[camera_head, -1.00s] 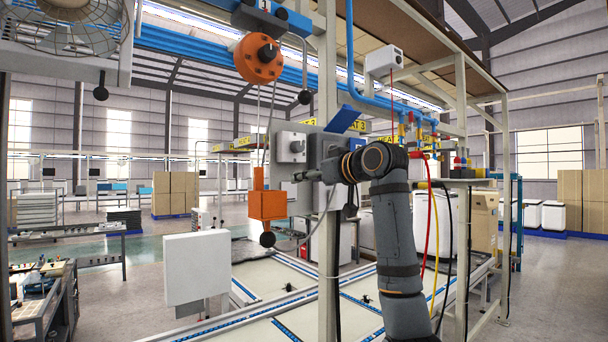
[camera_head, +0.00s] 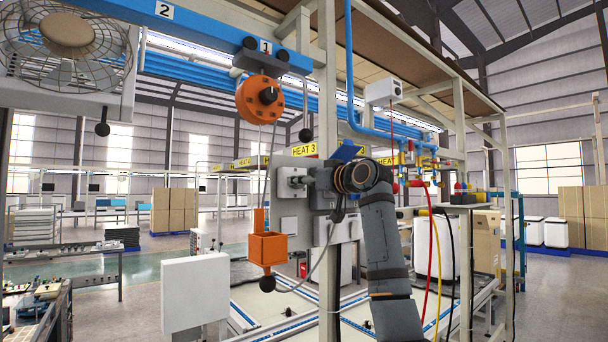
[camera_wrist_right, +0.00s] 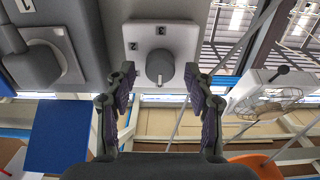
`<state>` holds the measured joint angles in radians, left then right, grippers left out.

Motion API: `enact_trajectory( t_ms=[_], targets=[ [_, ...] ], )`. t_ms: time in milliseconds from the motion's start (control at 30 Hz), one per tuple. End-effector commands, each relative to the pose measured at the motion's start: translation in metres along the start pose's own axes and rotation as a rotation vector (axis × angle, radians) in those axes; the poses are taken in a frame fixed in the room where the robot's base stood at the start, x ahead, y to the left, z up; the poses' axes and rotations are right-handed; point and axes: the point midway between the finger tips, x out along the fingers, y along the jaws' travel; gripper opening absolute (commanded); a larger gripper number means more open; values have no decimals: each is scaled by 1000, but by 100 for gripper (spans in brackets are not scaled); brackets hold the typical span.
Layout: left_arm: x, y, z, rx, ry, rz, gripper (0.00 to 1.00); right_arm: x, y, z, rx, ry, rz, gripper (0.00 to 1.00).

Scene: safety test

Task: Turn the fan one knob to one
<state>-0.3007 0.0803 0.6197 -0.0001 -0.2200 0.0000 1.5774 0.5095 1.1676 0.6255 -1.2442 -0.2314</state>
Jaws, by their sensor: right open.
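A grey knob (camera_wrist_right: 160,68) sits on a white square plate (camera_wrist_right: 182,38) marked with digits including 3 and 2, in the right wrist view. In the head view the plate (camera_head: 291,188) is on a grey box. My right gripper (camera_wrist_right: 162,78) is open, its fingers on either side of the knob; contact cannot be made out. In the head view the right gripper (camera_head: 312,180) reaches the plate from the right. A caged fan (camera_head: 66,35) hangs at the upper left and also shows in the wrist view (camera_wrist_right: 268,103). My left gripper is out of view.
An orange hoist (camera_head: 260,98) and an orange box (camera_head: 267,248) hang left of the plate. A frame post (camera_head: 327,100) stands close to my arm. A white box (camera_head: 195,293) is lower left.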

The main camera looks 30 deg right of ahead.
Motion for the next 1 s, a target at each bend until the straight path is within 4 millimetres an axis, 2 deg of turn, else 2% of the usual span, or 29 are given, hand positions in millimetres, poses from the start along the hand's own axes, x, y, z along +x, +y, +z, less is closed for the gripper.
enact_trajectory(
  t_ms=[300,700,1000],
  targets=[
    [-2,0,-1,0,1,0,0,4,0,1,0,0,0,54],
    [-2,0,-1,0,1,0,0,4,0,1,0,0,0,0],
    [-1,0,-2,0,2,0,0,4,0,1,42,0,0,0]
  ],
)
